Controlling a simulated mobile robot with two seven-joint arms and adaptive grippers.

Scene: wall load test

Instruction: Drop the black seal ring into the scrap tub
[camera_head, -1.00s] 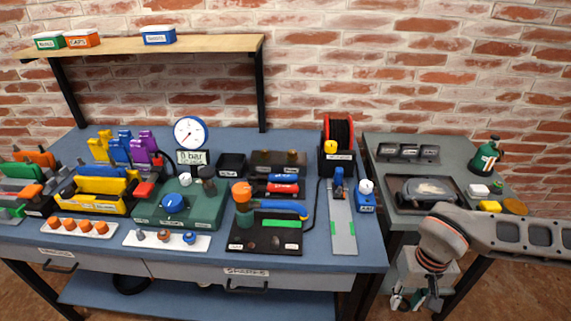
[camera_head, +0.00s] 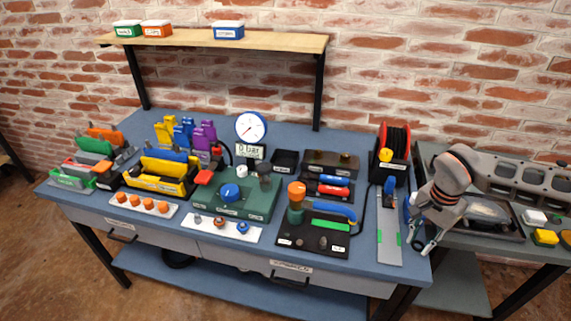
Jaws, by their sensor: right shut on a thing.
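My right gripper (camera_head: 424,246) points down at the right end of the blue bench, over the gap towards the grey side table. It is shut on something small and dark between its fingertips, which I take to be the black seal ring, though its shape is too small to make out. I cannot pick out the scrap tub with certainty. A small open black bin (camera_head: 286,160) stands at the back middle of the bench, and a dark round object (camera_head: 177,260) sits on the lower shelf. My left gripper is not in view.
The blue bench (camera_head: 330,262) is crowded with a green gauge fixture (camera_head: 258,207), a black fixture board (camera_head: 300,243), a grey strip plate (camera_head: 389,240) and a red reel (camera_head: 395,138). The grey side table (camera_head: 470,243) holds a dark tray (camera_head: 515,232). An upper shelf (camera_head: 270,40) carries small boxes.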

